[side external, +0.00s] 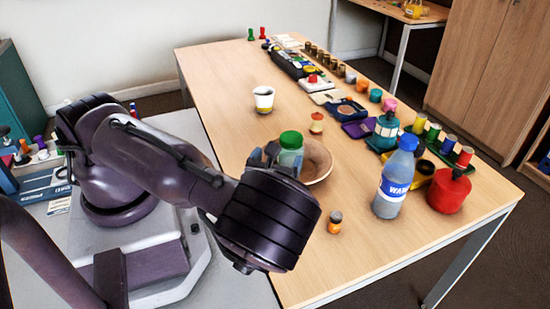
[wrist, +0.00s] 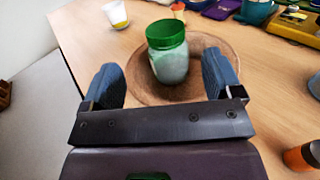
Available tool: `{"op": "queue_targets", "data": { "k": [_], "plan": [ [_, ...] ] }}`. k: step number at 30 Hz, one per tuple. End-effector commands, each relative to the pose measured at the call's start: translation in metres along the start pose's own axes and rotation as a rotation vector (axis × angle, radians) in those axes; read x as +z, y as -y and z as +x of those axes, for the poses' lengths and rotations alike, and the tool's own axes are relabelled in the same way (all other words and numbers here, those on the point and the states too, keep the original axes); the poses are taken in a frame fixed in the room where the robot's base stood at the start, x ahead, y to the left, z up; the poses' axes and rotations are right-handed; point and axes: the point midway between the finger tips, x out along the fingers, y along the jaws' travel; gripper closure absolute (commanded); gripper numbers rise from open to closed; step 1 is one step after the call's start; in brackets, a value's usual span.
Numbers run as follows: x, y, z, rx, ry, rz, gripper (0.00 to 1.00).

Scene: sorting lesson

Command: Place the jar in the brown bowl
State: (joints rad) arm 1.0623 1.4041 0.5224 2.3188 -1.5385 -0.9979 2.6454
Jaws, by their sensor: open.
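The jar is clear with pale contents and a green lid; in the side external view the jar (side external: 290,150) shows just beyond my gripper (side external: 270,153). In the wrist view the jar (wrist: 169,58) stands nearly upright between and slightly ahead of the two blue fingers of my gripper (wrist: 166,82). The fingers are open, with a gap on each side of the jar. The brown bowl (side external: 319,163) is partly hidden behind the jar and gripper. In the wrist view the bowl (wrist: 215,47) surrounds the jar's lower part, and the jar appears inside it.
A white cup (side external: 264,98) stands behind on the table. A small orange jar (side external: 335,222) is near the front. A water bottle (side external: 394,180) and a red container (side external: 449,190) stand to the right. Several small items line the far right side.

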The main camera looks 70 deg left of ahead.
Motion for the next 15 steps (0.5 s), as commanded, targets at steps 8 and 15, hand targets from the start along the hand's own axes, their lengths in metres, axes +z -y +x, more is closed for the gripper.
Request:
{"op": "queue_targets", "data": {
  "k": [8, 15],
  "plan": [
    [-0.022, 0.019, -0.017, 0.100, -0.321, -0.349, 0.15],
    [-0.014, 0.074, -0.054, 0.353, -0.840, -0.971, 0.15]
  ]
}}
